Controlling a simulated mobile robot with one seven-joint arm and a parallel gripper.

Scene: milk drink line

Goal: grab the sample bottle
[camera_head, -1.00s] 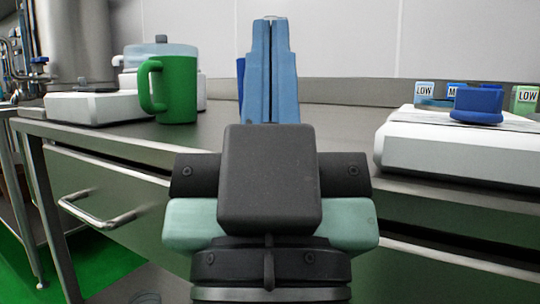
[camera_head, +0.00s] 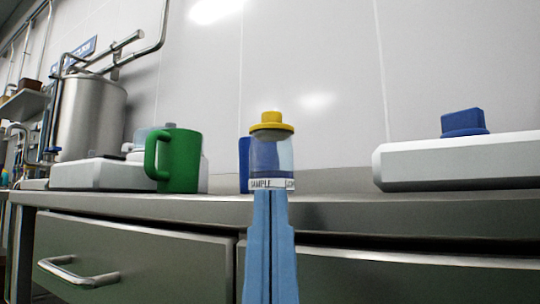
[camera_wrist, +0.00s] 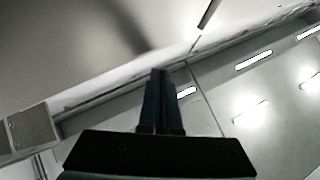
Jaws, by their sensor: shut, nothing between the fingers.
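The sample bottle (camera_head: 271,152) is clear with a yellow cap and a white label reading SAMPLE. It appears upright in the middle of the head view, just above my fingertips in the picture. My gripper (camera_head: 269,192) has its blue fingers pressed together and pointing up, with nothing between them. The fingertips overlap the bottle's lower edge, so its base is hidden and the distance between them is unclear. In the wrist view my gripper (camera_wrist: 162,72) is also shut, and the bottle does not show there.
A green mug (camera_head: 180,160) stands left of the bottle on the counter (camera_head: 340,212). A blue object (camera_head: 244,162) is partly hidden behind the bottle. A white device (camera_head: 455,160) with a blue item (camera_head: 463,123) stands right. A steel tank (camera_head: 92,118) is at far left.

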